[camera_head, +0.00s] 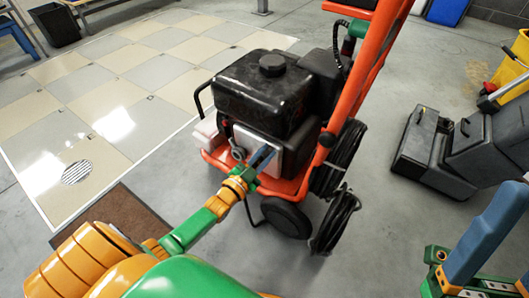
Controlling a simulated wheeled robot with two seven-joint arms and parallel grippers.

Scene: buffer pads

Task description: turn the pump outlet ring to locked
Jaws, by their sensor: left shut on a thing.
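The pump machine (262,95) stands on a red wheeled frame, with a black body on top and a light grey pump block (292,155) low at its front. My left gripper (263,157), with blue fingers, reaches to the front of this block. It is shut on the pump outlet ring, which is mostly hidden by the fingers and too small to read its angle or marks. A small grey loop (238,153) shows just left of the fingers.
The machine's orange handle (362,65) rises to the upper right, with black hose coils (336,180) hanging beside the wheel. A black floor machine (430,150) and a yellow bucket (512,70) stand at right. A brown mat (118,212) and tiled floor lie left.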

